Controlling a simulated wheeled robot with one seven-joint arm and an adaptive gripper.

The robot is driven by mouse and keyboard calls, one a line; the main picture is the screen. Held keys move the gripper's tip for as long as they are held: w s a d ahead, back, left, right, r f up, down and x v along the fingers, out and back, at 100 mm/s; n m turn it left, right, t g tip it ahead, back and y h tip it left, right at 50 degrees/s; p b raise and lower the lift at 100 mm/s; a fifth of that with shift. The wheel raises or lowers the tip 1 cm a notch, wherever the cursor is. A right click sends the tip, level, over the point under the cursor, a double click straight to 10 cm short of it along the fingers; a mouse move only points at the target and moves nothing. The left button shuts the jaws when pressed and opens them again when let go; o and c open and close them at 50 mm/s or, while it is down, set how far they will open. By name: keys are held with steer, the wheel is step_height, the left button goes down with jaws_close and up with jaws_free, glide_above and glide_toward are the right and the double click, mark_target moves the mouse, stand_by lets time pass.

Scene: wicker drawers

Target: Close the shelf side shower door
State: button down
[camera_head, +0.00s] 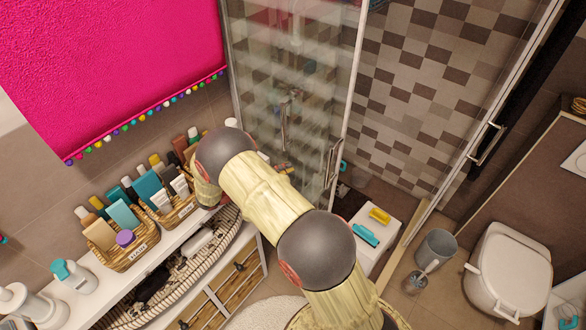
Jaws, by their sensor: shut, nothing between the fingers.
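The shelf side shower door (317,88) is a clear glass panel with a metal frame, at the top middle, beside the shelf with baskets. An upright metal handle (332,162) is near its right edge. A wide gap lies between this edge and the other shower door (461,152) on the right, which has its own metal handle (487,146). My arm reaches up and left from the bottom, in front of the lower left part of the glass. Its end bends away behind my own links, so I cannot make out my gripper or any contact with the door.
A white shelf (105,283) with wicker baskets (133,258) of bottles stands left, close to my arm. A white stool (376,238) with coloured items stands near the opening. A grey bin (436,249), brush and toilet (510,268) are at right. A pink blind (110,65) hangs upper left.

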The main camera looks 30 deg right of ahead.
steer(key=s+d, duration=0.4)
steer(key=d, duration=0.5)
steer(key=shift+s, duration=0.4)
steer(key=shift+s, duration=0.1)
